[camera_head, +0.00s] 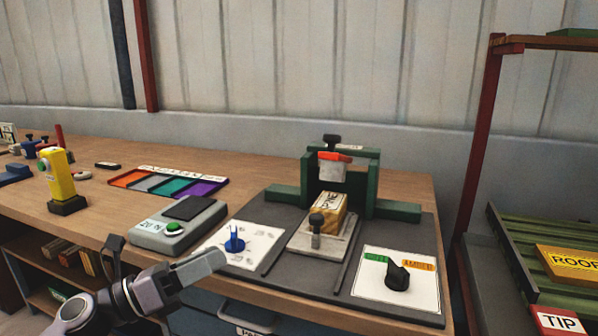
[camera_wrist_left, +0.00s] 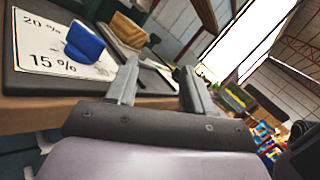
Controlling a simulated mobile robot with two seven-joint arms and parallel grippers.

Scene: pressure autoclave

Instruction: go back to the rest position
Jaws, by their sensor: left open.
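My left gripper (camera_head: 205,266) is at the front edge of the workbench, just below and left of the white dial plate. In the left wrist view its two fingers (camera_wrist_left: 157,85) stand apart with nothing between them. The blue knob (camera_head: 235,239) on the white dial plate (camera_head: 262,244) is close to the fingers but apart from them. It also shows in the left wrist view (camera_wrist_left: 84,42), beside the marks 20 % and 15 %. My right gripper is in neither view.
A green press frame (camera_head: 370,185) holds a labelled wooden block (camera_head: 327,208) on a plate. A black knob (camera_head: 397,275) sits front right. A grey box with a green button (camera_head: 173,228) and a yellow device (camera_head: 60,177) stand left. Green shelving (camera_head: 540,262) is at right.

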